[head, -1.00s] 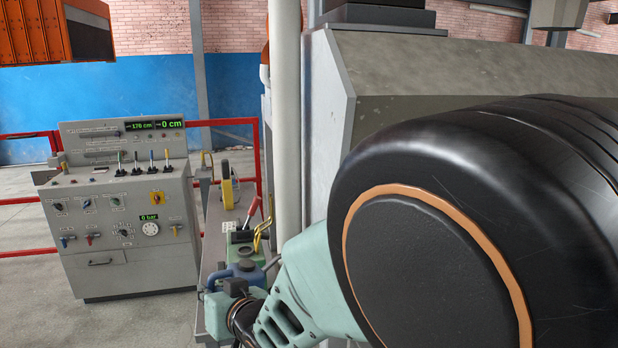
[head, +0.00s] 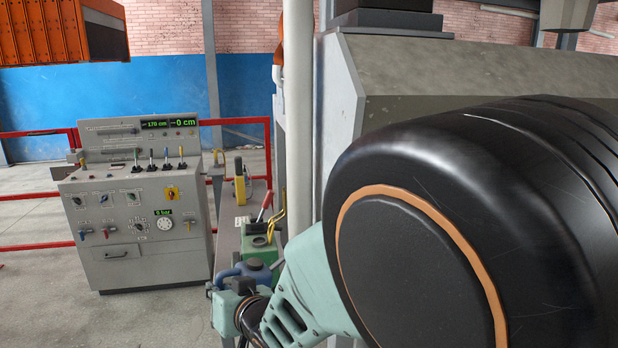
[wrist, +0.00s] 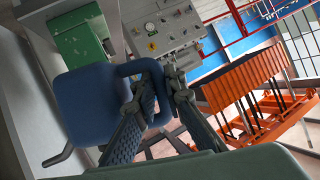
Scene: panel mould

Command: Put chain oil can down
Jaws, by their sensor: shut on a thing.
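The chain oil can is the blue can (wrist: 88,108) with a loop handle, large in the wrist view. My gripper (wrist: 162,92) is shut on its handle. In the head view the can (head: 250,271) shows small and partly covered by my gripper (head: 228,290). It is at the near end of a narrow grey bench (head: 228,243), close to a green box-shaped thing (head: 260,249). I cannot tell whether the can's base touches the bench.
The green thing also shows beside the can in the wrist view (wrist: 80,40). A yellow object (head: 240,182) stands farther along the bench. A grey control console (head: 135,215) stands left of it, with red rails (head: 30,248). A white pipe (head: 298,120) rises at the right.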

